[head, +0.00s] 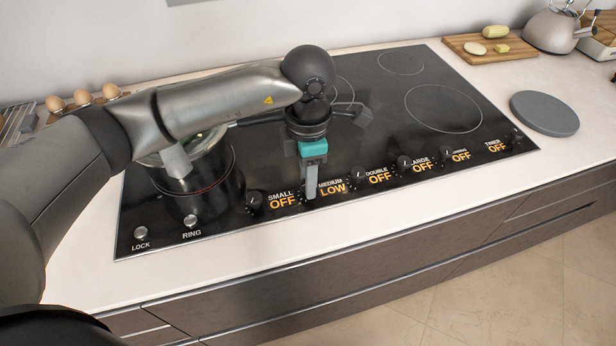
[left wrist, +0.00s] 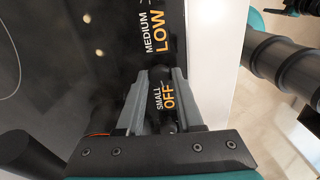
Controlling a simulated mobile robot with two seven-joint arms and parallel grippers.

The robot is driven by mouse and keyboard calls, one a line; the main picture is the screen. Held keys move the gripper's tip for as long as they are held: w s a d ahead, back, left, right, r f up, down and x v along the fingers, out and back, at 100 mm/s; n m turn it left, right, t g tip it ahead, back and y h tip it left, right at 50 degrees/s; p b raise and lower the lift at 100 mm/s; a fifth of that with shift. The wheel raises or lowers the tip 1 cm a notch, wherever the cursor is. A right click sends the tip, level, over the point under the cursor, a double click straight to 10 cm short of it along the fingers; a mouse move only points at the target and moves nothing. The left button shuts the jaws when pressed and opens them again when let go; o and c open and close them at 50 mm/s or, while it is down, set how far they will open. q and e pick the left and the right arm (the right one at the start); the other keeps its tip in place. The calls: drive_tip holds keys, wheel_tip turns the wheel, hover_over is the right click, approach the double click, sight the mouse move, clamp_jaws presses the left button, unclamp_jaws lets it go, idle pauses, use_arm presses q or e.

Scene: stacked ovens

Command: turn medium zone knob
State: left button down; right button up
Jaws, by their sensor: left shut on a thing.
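The black cooktop (head: 270,155) has a row of knobs and lit labels along its front edge. My left gripper (head: 311,192) points down at the medium zone knob, its fingers shut on it. The knob itself is mostly hidden by the fingers. The lit medium label (head: 332,188) reads LOW. In the left wrist view the fingertips (left wrist: 160,72) meet just below the medium label (left wrist: 160,35), and the small label shows between the fingers. My right gripper is not in view.
The small knob (head: 254,200) and double knob (head: 359,175) flank the gripper; both labels read OFF. A pot (head: 190,165) stands on the left burner under my arm. A grey round disc (head: 544,113) lies on the counter at the right.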

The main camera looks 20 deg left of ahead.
use_arm(q)
drive_tip(key=n, duration=0.4)
drive_tip(key=shift+n, duration=0.3)
drive_tip(key=n, duration=0.4)
drive_tip(key=shift+n, duration=0.4)
drive_tip(key=c, duration=0.6)
unclamp_jaws()
drive_tip(key=shift+o, duration=0.2)
wheel_tip(320, 180, up, 15)
drive_tip(key=p, duration=0.1)
drive_tip(key=shift+r+p, duration=0.15)
drive_tip(key=shift+p, duration=0.25)
